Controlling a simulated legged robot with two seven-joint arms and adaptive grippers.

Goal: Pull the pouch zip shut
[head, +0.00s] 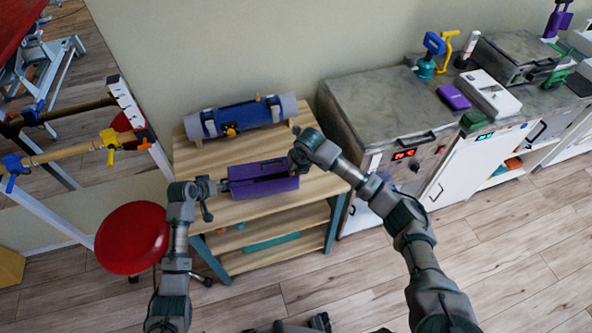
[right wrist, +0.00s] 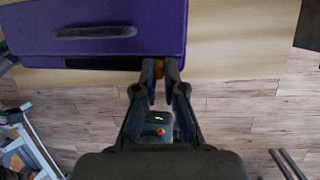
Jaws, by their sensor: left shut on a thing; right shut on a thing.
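The purple pouch (head: 262,170) lies on the wooden table top, and it fills the upper left of the right wrist view (right wrist: 150,14). A dark slot runs along its near edge in that view. My left gripper (head: 223,186) is shut on the pouch's left end. My right gripper (head: 295,166) is at the pouch's right end. In the right wrist view its fingers (right wrist: 160,70) are shut on a small orange-yellow zip pull (right wrist: 159,68) at the slot's right end. The fingers hide most of the pull.
The wooden table (head: 200,218) has a blue-grey roll (head: 243,117) in a holder behind the pouch. A red stool (head: 132,237) stands at the left. A grey-topped cabinet (head: 375,105) stands close on the right. Bare table lies right of the pouch.

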